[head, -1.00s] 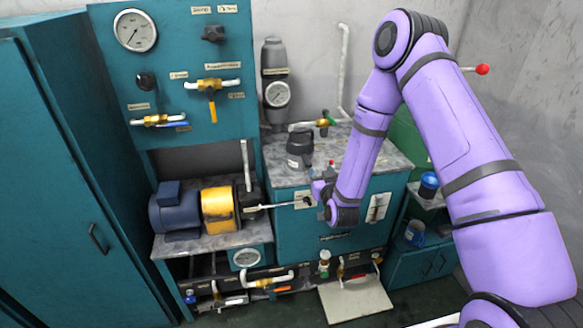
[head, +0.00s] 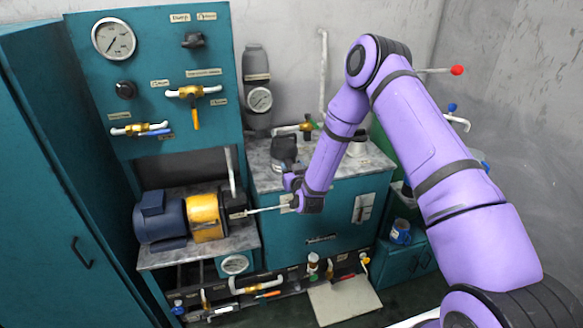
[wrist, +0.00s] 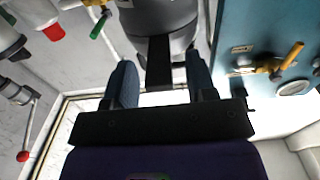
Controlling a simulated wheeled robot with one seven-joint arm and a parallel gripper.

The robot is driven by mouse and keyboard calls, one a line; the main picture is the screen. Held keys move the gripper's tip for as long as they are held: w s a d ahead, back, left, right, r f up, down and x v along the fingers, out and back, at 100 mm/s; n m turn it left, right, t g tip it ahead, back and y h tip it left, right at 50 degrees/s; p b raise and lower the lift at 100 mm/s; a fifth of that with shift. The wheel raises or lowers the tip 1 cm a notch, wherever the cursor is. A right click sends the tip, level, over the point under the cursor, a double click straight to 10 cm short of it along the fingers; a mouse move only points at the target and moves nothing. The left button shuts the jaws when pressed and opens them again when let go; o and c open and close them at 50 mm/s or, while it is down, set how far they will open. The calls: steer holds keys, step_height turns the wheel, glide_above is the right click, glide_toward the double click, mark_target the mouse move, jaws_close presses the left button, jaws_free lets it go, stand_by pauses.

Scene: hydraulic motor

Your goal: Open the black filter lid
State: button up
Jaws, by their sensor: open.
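The black filter lid (head: 284,148) sits on the marble top of the teal tank cabinet, behind my gripper. My gripper (head: 291,181) is in front of and slightly below it, beside the cabinet's front top edge; its fingers are hard to make out there. In the wrist view my gripper (wrist: 161,75) is open, with its two blue-grey fingers apart. A dark grey round body, seemingly the filter lid (wrist: 160,20), fills the top middle. A black bar-like handle (wrist: 158,62) extends from it between the fingers, with gaps on both sides. I cannot tell whether the lid is loosened.
A grey filter with a gauge (head: 258,98) stands behind the cabinet to the left. A brass valve (head: 305,126) and pipe are close behind the lid. The blue and yellow motor (head: 180,218) is to the left.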

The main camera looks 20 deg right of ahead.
steer(key=shift+w, duration=0.4)
steer(key=shift+c, duration=0.5)
jaws_close()
steer(key=shift+r, duration=0.15)
